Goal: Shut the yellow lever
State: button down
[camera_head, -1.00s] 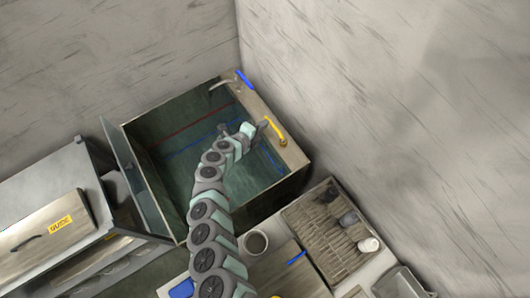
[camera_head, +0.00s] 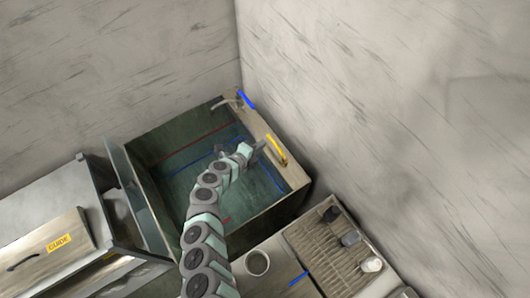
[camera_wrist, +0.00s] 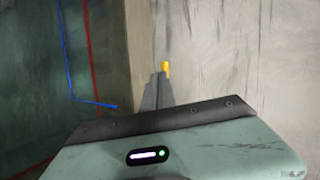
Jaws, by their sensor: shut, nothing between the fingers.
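The yellow lever (camera_head: 276,150) is a bar on the right rim of the sink-like basin (camera_head: 292,172) in the head view. It lies along the rim. In the wrist view only a small yellow piece of the lever (camera_wrist: 165,69) shows, just past the fingertips. My gripper (camera_head: 258,147) is shut and empty, with its tips close to the left side of the lever. In the wrist view my gripper (camera_wrist: 157,82) points at the lever; I cannot tell whether it touches it.
A blue lever (camera_head: 246,100) sits farther back on the same rim, near a spout (camera_head: 226,103). The wall (camera_head: 350,110) stands close beyond the rim. A drying rack (camera_head: 325,250) and a cup (camera_head: 257,262) are in front of the basin. A cabinet marked GUIDE (camera_head: 58,243) stands left.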

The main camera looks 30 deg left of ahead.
jog(key=s+a+r, duration=0.4)
jog(key=s+a, duration=0.1)
jog(key=s, duration=0.4)
jog(key=shift+s+r+b, duration=0.2)
jog(key=shift+r+b, duration=0.15)
jog(key=shift+r, duration=0.05)
